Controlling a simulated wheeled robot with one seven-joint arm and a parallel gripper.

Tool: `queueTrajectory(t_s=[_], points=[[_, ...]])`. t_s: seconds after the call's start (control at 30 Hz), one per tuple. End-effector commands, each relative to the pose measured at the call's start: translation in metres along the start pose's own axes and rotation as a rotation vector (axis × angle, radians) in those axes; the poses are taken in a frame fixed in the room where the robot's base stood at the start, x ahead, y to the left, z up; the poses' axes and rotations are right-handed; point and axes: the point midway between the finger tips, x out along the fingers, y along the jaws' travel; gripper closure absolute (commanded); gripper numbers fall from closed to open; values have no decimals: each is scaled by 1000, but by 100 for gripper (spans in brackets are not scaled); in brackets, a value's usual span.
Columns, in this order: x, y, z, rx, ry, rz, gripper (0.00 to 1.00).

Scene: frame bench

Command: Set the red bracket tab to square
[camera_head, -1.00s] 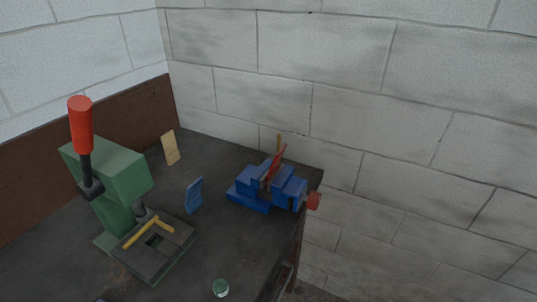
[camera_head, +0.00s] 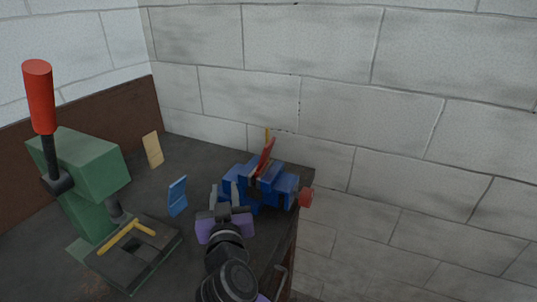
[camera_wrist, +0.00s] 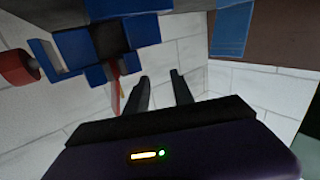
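The red bracket tab (camera_head: 266,158) stands up from the jaws of the blue vise (camera_head: 285,189) and leans to the right at its top. In the wrist view the tab (camera_wrist: 115,92) hangs near the left finger, beside the vise (camera_wrist: 75,52), with a gap that I cannot judge exactly. My gripper (camera_head: 224,193) is in front and to the left of the vise. In the wrist view my gripper (camera_wrist: 162,82) has its two dark fingers apart with nothing between them.
A green press (camera_head: 85,175) with a red-handled lever (camera_head: 40,98) stands at the left. A blue plate (camera_head: 177,196) and a tan plate (camera_head: 153,150) stand upright on the dark bench. The vise's red handle end (camera_head: 306,197) sticks out near the bench's right edge.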

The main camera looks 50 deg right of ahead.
Motion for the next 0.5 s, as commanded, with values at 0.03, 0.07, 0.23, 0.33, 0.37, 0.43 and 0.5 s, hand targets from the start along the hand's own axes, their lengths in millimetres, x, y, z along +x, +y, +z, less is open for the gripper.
queueTrajectory(t_s=[0.03, 0.07, 0.23, 0.33, 0.37, 0.43, 0.5], points=[[12, 10, -11, 52, 7, 97, 71], [16, 19, -18, 87, 12, 158, 71], [20, 58, -49, 266, 71, 443, 71], [16, 71, -60, 331, 103, 533, 71], [16, 74, -61, 343, 108, 550, 71], [16, 78, -64, 360, 119, 574, 71], [20, 83, -66, 364, 121, 582, 71]])
